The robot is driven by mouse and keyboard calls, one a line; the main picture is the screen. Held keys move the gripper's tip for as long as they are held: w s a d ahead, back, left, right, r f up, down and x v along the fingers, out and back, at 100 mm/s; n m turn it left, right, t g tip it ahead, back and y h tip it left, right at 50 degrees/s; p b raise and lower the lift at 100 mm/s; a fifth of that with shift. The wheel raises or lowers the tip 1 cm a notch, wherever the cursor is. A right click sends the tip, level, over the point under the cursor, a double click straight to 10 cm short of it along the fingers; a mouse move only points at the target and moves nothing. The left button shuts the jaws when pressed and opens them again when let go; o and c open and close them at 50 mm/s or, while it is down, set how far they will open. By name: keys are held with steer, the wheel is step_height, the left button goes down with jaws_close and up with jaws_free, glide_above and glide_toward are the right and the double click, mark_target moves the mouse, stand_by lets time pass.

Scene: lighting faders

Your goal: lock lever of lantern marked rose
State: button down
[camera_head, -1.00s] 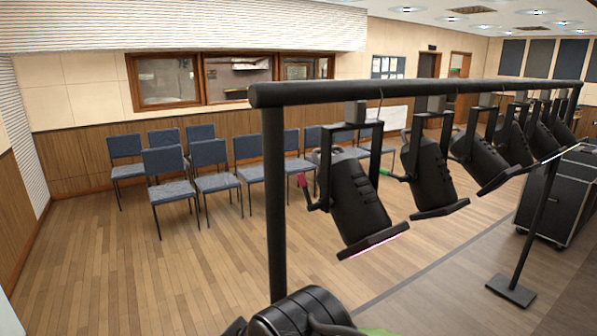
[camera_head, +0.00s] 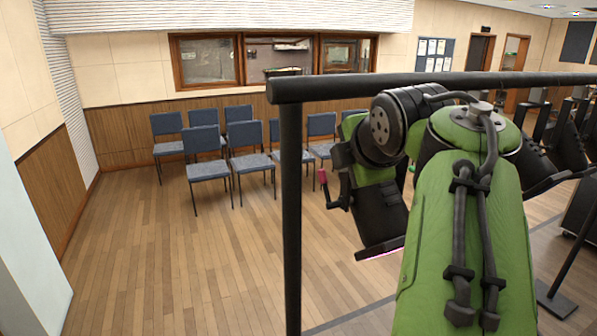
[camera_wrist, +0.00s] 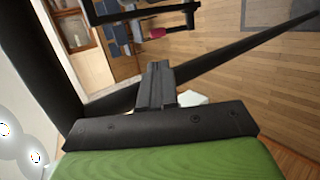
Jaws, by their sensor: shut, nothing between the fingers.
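The nearest lantern (camera_head: 380,222) hangs tilted from the black rail and has a pink strip along its lower front edge. My green arm hides its upper and right parts in the head view. I cannot make out the fingertips clearly in the head view.
The black rail (camera_head: 420,82) and its left post (camera_head: 291,220) stand close to my arm. Other lanterns (camera_head: 565,140) hang farther right. Blue chairs (camera_head: 208,155) stand in the background. The wooden floor at left (camera_head: 170,270) is clear.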

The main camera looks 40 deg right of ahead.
mark_target(320, 174)
steer(key=shift+a, duration=0.1)
steer(key=x, duration=1.4)
steer(key=shift+r, duration=0.1)
steer(key=shift+w, duration=0.15)
steer(key=shift+w+d+f+b, duration=0.2)
steer(key=shift+w+b, duration=0.05)
steer(key=shift+w, duration=0.25)
steer(key=shift+w+d+f+b, duration=0.15)
steer(key=shift+w+d+b, duration=0.05)
steer(key=shift+w, duration=0.25)
steer(key=shift+w+d+f+b, duration=0.2)
steer(key=shift+w+b, duration=0.05)
steer(key=shift+w, duration=0.35)
steer(key=v, duration=1.5)
steer(key=shift+s+a, duration=0.25)
steer(key=shift+s, duration=0.05)
